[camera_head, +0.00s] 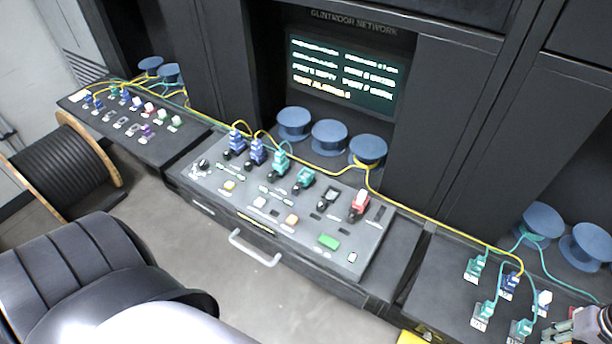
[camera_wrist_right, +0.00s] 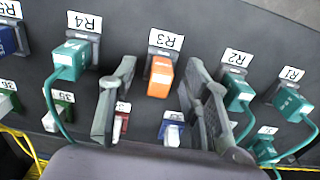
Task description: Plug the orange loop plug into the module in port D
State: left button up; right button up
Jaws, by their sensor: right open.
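In the right wrist view an orange plug (camera_wrist_right: 160,77) sits in the socket labelled R3. My right gripper (camera_wrist_right: 160,68) is open, with one finger on each side of the orange plug; I cannot tell whether either finger touches it. In the head view my right gripper (camera_head: 592,326) shows at the lower right edge, over the right-hand panel (camera_head: 425,290), and the orange plug is not visible there. The centre console (camera_head: 215,205) holds a row of modules in blue, teal, black and red; their port letters are too small to read. My left gripper is not in view.
Teal plugs stand at R4 (camera_wrist_right: 70,60), R2 (camera_wrist_right: 238,92) and R1 (camera_wrist_right: 290,103). Red (camera_wrist_right: 120,124) and white-blue (camera_wrist_right: 172,130) plugs sit just below. Blue spools (camera_head: 368,149) and a yellow cable (camera_head: 440,225) run behind the console. A screen (camera_head: 340,75) glows above.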

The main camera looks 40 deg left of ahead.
jog(key=shift+r, duration=0.1)
jog(key=shift+p, duration=0.45)
jog(key=shift+c, duration=0.3)
grip_shut()
dwell(0.7)
jog(key=shift+r+p, duration=2)
jog(key=shift+p, duration=0.5)
jog(key=shift+r, duration=0.9)
